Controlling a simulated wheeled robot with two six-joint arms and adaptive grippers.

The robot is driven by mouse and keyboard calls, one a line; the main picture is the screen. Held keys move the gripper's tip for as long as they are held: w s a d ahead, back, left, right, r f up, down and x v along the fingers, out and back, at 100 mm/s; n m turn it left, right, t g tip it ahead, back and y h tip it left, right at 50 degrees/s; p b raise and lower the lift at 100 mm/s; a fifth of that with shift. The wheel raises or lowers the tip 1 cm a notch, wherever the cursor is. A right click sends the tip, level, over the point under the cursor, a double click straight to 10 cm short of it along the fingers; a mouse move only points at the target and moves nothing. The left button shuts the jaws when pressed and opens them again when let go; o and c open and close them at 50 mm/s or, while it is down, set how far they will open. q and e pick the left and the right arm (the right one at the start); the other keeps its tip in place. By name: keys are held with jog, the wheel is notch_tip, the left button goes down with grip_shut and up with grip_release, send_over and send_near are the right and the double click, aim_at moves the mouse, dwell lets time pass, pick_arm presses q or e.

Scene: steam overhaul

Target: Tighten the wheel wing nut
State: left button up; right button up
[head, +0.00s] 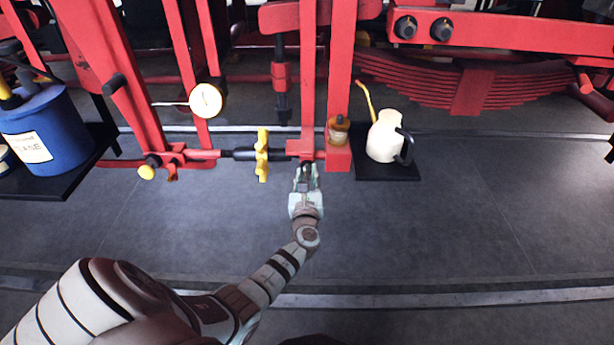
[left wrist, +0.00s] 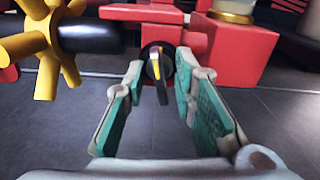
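A small dark knob with a flat vertical wing and a yellow stripe, which looks like the wing nut (left wrist: 157,70), sits on the red linkage in the left wrist view. My left gripper (left wrist: 157,98) is open, its green-padded fingers on either side of the lower wing with gaps showing. In the head view the left gripper (head: 306,174) is just below the red joint and hides most of the nut. A yellow spoked wheel (head: 262,155) on a dark rod is left of it; it also shows in the left wrist view (left wrist: 40,45). My right gripper is not in view.
A cream oil can (head: 384,138) stands on a black shelf (head: 388,172) to the right. A blue tub (head: 45,130) stands on a left shelf. A round gauge (head: 206,100) and red bars surround the linkage. The grey floor in front is clear.

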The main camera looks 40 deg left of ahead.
pick_arm(q)
jog(key=v, duration=1.2)
jog(key=w+a, duration=0.2)
jog(key=w+a+n, duration=0.1)
jog(key=w+a, duration=0.1)
jog(key=w, duration=0.1)
jog(key=w+a+n, duration=0.1)
jog(key=w+a, duration=0.1)
jog(key=w, duration=0.1)
jog(key=shift+w+a+r, duration=0.15)
jog(key=shift+a+r, duration=0.1)
jog(key=shift+r, duration=0.05)
jog(key=shift+c, duration=0.2)
grip_shut()
